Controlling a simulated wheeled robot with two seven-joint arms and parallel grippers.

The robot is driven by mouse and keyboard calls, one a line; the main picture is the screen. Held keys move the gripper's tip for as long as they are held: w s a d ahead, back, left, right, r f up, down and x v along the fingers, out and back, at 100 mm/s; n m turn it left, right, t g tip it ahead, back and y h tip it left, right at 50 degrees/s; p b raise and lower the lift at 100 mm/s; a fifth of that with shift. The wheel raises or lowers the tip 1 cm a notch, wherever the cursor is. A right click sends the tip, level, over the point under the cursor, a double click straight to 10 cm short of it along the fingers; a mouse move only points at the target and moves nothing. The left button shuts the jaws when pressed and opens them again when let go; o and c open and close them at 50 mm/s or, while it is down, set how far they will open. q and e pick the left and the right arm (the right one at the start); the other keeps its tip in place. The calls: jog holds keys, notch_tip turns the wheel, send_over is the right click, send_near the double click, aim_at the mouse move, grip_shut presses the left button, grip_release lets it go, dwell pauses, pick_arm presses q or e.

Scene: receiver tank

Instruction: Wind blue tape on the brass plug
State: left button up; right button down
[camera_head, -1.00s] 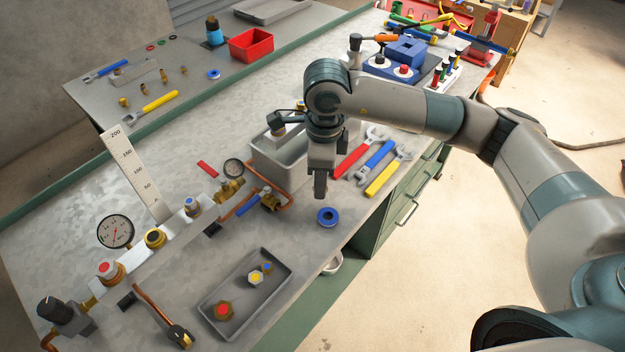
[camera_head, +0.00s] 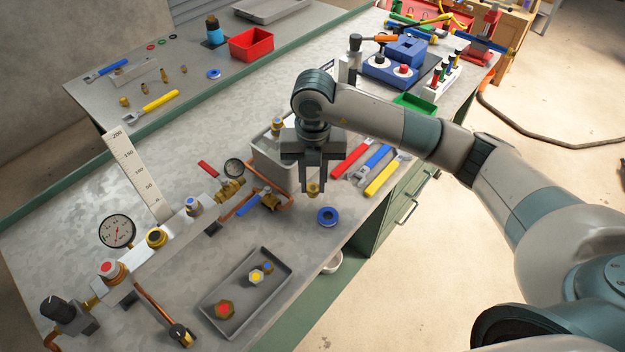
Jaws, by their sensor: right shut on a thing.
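My right gripper (camera_head: 313,188) hangs over the front part of the bench, fingers pointing down. It is shut on a small brass plug (camera_head: 313,187), which shows between its fingertips; the fingers hide part of it. A blue tape roll (camera_head: 327,217) lies flat on the bench just below and slightly right of the plug in the picture, apart from it. Another blue roll (camera_head: 213,74) lies on the back bench. My left gripper is not in view.
A dark tray (camera_head: 238,312) holds fittings with red, yellow and blue tops. A pipe manifold with a gauge (camera_head: 117,231) runs along the left. A grey bin (camera_head: 267,161) stands behind the gripper. Red, blue and yellow wrenches (camera_head: 378,161) lie to the right.

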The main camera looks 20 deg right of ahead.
jog(key=shift+w+f+m, duration=0.1)
jog(key=shift+f+m, duration=0.1)
jog(key=shift+m, duration=0.9)
jog(key=shift+f, duration=0.1)
